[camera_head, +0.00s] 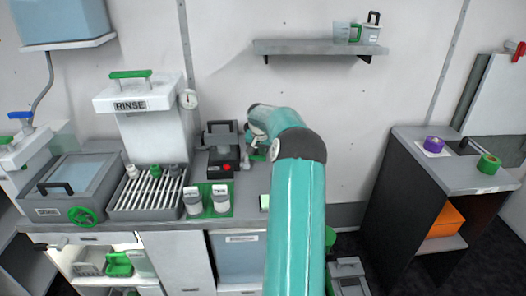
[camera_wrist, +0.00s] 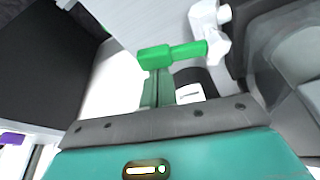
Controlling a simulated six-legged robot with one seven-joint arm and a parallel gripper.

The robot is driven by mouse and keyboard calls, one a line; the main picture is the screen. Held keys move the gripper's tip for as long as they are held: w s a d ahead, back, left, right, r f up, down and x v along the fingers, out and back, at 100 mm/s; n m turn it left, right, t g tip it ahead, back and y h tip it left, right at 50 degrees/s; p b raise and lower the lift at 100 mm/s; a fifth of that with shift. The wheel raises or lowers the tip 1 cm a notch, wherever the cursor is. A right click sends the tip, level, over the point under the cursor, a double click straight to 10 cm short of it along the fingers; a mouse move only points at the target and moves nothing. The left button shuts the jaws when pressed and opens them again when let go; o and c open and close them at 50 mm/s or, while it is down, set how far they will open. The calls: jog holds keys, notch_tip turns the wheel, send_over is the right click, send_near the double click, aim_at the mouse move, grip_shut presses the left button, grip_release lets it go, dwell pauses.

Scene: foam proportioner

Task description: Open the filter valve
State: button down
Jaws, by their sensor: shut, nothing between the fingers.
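A bright green lever handle (camera_wrist: 172,53) on a white fitting (camera_wrist: 208,32) shows in the wrist view, apparently the filter valve. The handle lies roughly crosswise in the picture. My gripper (camera_wrist: 158,74) is shut with nothing in it, and its narrow fingers end at or just under the left part of the handle. I cannot tell whether they touch it. In the head view the white fitting (camera_head: 257,140) shows at the wall end of the counter, left of my teal arm. My arm hides most of the gripper and valve there.
A black device with a red button (camera_head: 226,167) stands just left of the valve. Two labelled white containers (camera_head: 193,199) stand on a green mat nearby. A grey sink with a green handwheel (camera_head: 83,216) is at left. A side table (camera_head: 455,172) stands at right.

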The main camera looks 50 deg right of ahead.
jog(key=shift+a, duration=0.1)
dwell(0.3)
jog(key=a+m, duration=0.1)
jog(key=m, duration=0.1)
jog(key=s+a+m+g, duration=0.1)
jog(key=m, duration=0.1)
jog(key=shift+a, duration=0.1)
jog(key=m, duration=0.1)
jog(key=a+m+g, duration=0.1)
jog(key=a+m, duration=0.1)
jog(key=m, duration=0.1)
jog(key=shift+s+g, duration=0.25)
jog(key=shift+g, duration=0.05)
jog(key=a+m, duration=0.1)
jog(key=a+m+g, duration=0.1)
jog(key=m, duration=0.1)
jog(key=shift+w+f+m, duration=0.1)
jog(key=shift+m, duration=0.2)
jog(key=shift+w+a+m+g+y, duration=0.15)
jog(key=shift+a+m, duration=0.15)
jog(key=shift+m, duration=0.25)
jog(key=shift+w+a+m+g+y, duration=0.15)
jog(key=shift+a+m, duration=0.15)
jog(key=shift+m, duration=0.25)
jog(key=shift+a, duration=0.2)
jog(key=shift+w+a, duration=0.15)
